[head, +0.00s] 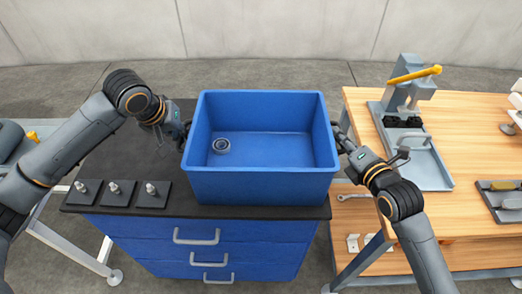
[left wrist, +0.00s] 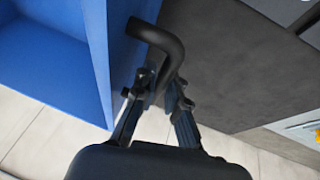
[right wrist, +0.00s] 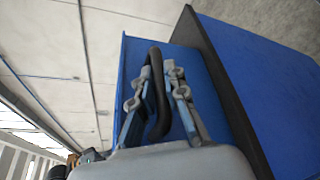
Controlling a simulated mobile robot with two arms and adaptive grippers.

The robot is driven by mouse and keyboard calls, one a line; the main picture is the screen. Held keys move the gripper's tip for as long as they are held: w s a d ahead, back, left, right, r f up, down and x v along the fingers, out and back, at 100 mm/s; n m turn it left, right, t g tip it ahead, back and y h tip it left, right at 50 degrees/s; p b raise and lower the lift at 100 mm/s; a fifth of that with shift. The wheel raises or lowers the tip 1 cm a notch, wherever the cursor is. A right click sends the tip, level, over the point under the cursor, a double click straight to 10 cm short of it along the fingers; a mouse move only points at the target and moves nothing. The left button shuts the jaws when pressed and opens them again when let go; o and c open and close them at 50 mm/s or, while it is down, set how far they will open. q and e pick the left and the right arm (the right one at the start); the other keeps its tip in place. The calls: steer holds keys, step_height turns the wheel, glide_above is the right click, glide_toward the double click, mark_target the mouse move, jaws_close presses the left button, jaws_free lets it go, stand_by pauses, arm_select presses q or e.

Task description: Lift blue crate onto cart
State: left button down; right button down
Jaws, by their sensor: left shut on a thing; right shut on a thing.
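The blue crate (head: 262,182) is on or just above the dark top of the blue drawer cart (head: 205,250); any gap under it is too small to tell. My left gripper (head: 184,138) is shut on the crate's left handle, a black bar seen in the left wrist view (left wrist: 160,42). My right gripper (head: 340,138) is shut on the right handle, a black bar seen in the right wrist view (right wrist: 156,85). The crate looks level.
Several dark blocks with metal studs (head: 115,193) stand at the cart top's front left. A wooden workbench (head: 465,150) stands at the right with a grey tray (head: 430,165) and a press with a yellow handle (head: 412,75). A gap separates cart and bench.

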arm_select(q)
steer(key=shift+r, duration=0.15)
arm_select(e)
steer(key=shift+r, duration=0.2)
